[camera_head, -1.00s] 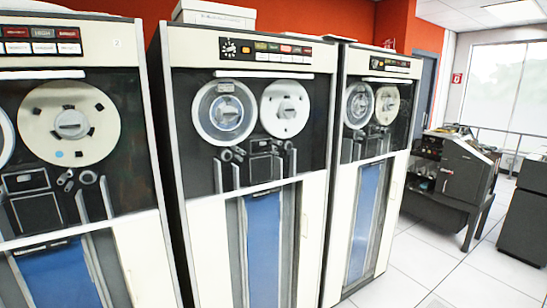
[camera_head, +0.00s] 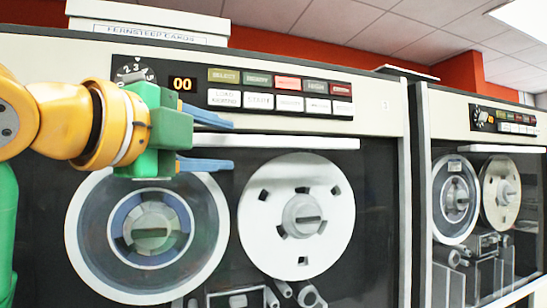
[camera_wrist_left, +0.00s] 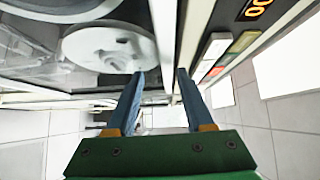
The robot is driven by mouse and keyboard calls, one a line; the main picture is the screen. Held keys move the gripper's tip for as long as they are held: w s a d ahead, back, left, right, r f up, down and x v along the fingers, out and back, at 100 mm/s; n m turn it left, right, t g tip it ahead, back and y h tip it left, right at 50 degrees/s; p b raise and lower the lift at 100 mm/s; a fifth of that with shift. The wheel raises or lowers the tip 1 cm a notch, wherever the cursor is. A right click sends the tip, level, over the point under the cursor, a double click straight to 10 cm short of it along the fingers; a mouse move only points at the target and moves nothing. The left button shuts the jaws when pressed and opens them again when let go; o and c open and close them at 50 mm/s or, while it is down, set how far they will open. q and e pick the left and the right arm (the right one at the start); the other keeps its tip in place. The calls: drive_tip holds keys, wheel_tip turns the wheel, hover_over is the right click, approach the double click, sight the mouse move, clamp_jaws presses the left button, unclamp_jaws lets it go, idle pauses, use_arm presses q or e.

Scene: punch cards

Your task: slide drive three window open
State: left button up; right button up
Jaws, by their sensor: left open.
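The near tape drive (camera_head: 392,118) fills the middle of the head view. A small label at its upper right may read 3, but I cannot be sure. Its dark window (camera_head: 376,215) covers two tape reels, and a pale bar (camera_head: 290,142) runs along the window's top, just under the button panel. My left gripper (camera_head: 232,144) is open at the left end of this bar, one finger above its level and one below. In the left wrist view the bar (camera_wrist_left: 162,35) runs between the open fingers (camera_wrist_left: 160,73). I cannot tell whether they touch it. My right gripper is not in view.
The button panel (camera_head: 285,90) with its dial and 00 display sits just above my left gripper. A labelled box (camera_head: 150,25) rests on the drive's top. Another tape drive (camera_head: 418,180) stands close on the right.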

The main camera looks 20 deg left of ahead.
sight(236, 140)
use_arm(q)
drive_tip(key=shift+w+r+p, duration=0.25)
drive_tip(key=shift+r+p, duration=0.05)
drive_tip(key=shift+w+r+p, duration=0.3)
drive_tip(key=shift+r+p, duration=0.2)
drive_tip(key=shift+p, duration=0.75)
drive_tip(key=shift+w+d, duration=0.15)
drive_tip(key=shift+w, duration=0.2)
drive_tip(key=w, duration=0.1)
drive_tip(key=w+f, duration=0.1)
drive_tip(key=shift+w+d, duration=0.25)
drive_tip(key=shift+w, duration=0.05)
drive_tip(key=shift+c, duration=1.3)
drive_tip(key=shift+s+r, duration=0.1)
drive_tip(key=shift+s, duration=0.15)
clamp_jaws()
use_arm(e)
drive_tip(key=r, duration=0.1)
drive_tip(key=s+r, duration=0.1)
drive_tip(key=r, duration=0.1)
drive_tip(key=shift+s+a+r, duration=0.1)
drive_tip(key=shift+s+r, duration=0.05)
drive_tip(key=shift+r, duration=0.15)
use_arm(q)
drive_tip(key=shift+a, duration=0.1)
